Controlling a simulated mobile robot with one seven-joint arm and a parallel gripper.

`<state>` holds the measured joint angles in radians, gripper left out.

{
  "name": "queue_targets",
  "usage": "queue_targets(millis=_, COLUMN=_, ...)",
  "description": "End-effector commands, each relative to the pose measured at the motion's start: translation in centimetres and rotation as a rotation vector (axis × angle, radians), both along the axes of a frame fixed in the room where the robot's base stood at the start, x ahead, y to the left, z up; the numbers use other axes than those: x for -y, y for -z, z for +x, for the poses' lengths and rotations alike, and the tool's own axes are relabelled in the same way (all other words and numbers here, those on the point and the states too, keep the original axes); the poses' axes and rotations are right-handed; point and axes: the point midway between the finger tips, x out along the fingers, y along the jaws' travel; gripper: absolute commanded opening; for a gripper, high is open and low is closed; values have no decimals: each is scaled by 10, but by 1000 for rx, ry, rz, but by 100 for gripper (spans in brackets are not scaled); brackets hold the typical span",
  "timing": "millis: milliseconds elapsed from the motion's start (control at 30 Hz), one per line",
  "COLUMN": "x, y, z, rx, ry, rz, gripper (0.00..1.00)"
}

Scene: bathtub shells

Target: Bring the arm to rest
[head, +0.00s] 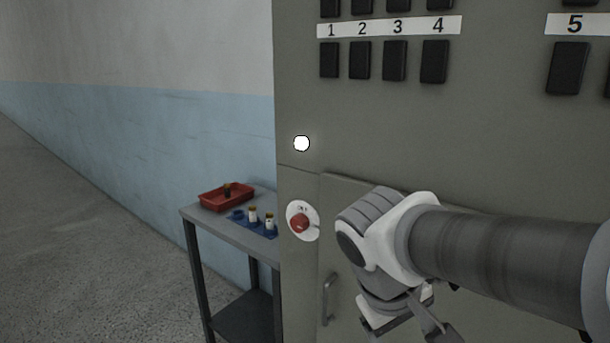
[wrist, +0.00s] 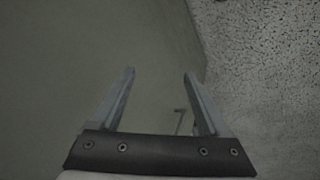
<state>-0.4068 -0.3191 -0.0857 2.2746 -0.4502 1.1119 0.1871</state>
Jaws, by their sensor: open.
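My gripper (wrist: 158,75) is open in the wrist view, with its two fingers apart and nothing between them. In the head view my arm reaches in from the right, in front of a grey-green cabinet (head: 500,140). My wrist and part of the gripper show low in that view, right of a metal door handle (head: 328,298). The fingertips are hard to make out there. In the wrist view the cabinet surface (wrist: 60,60) fills the left and the speckled floor (wrist: 270,80) the right. A handle-like bar (wrist: 180,118) shows dimly near the right finger.
A red knob (head: 299,222) on a white disc and a lit white lamp (head: 301,144) sit on the cabinet. Black switches (head: 395,60) line its top. Left of it, a side table (head: 215,225) holds a red tray (head: 213,204) and a blue holder (head: 257,228) with small bottles. Floor at left is clear.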

Motion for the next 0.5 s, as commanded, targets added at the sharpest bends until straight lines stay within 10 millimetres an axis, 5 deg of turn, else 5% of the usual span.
queue_targets(millis=200, x=7, y=-6, z=-39, rx=136, ry=127, rz=246, gripper=79)
queue_targets(millis=467, x=4, y=-14, z=-61, rx=327, ry=234, rz=425, gripper=79)
queue_targets(millis=500, x=3, y=-32, z=-60, rx=321, ry=229, rz=427, gripper=79)
